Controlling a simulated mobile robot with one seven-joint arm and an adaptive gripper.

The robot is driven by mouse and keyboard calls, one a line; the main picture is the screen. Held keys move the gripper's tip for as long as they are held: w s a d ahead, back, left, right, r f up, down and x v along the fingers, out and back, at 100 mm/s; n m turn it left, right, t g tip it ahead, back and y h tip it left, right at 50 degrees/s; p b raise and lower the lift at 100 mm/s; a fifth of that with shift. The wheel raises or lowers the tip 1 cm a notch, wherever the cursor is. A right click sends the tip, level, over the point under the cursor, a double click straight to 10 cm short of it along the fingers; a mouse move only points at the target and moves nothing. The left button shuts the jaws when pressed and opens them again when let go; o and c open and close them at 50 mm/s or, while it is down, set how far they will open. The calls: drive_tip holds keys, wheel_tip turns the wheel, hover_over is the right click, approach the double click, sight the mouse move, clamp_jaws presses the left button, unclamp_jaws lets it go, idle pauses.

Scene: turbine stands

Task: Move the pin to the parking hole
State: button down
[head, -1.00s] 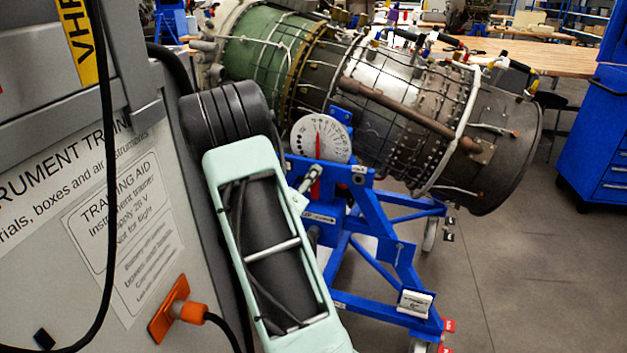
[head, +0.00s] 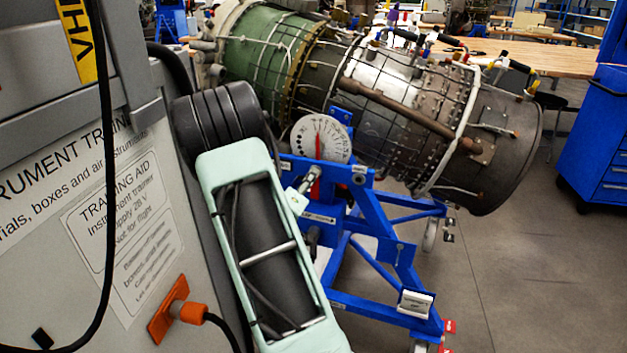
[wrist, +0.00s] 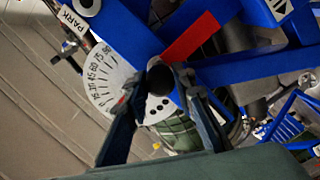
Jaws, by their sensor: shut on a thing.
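In the wrist view my gripper (wrist: 160,84) has its two dark fingers on either side of a dark round knob, the end of the pin (wrist: 158,77). The gripper is shut on it. The pin is in front of the white dial plate (wrist: 103,80), beside the red pointer (wrist: 190,38); its shaft is hidden, and I cannot tell whether it sits in a hole. A PARK label (wrist: 74,19) lies at upper left, beside a pale round fitting (wrist: 88,6) on the blue frame. In the head view the dial (head: 321,139) shows, but my arm hides the gripper.
The blue stand (head: 375,240) carries a large turbine engine (head: 400,90). A grey instrument trainer (head: 75,220) with an orange plug (head: 185,311) and hanging black cables stands close on the left. A blue tool cabinet (head: 597,140) is at right. Floor right of the stand is clear.

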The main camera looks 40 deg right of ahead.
drive_tip(key=shift+a, duration=0.1)
idle(0.3)
drive_tip(key=shift+s+a, duration=0.2)
drive_tip(key=shift+a, duration=0.1)
drive_tip(key=shift+a, duration=0.15)
drive_tip(key=v, duration=0.7)
drive_tip(key=shift+s, duration=0.15)
idle(0.7)
drive_tip(key=shift+s, duration=0.1)
idle(0.3)
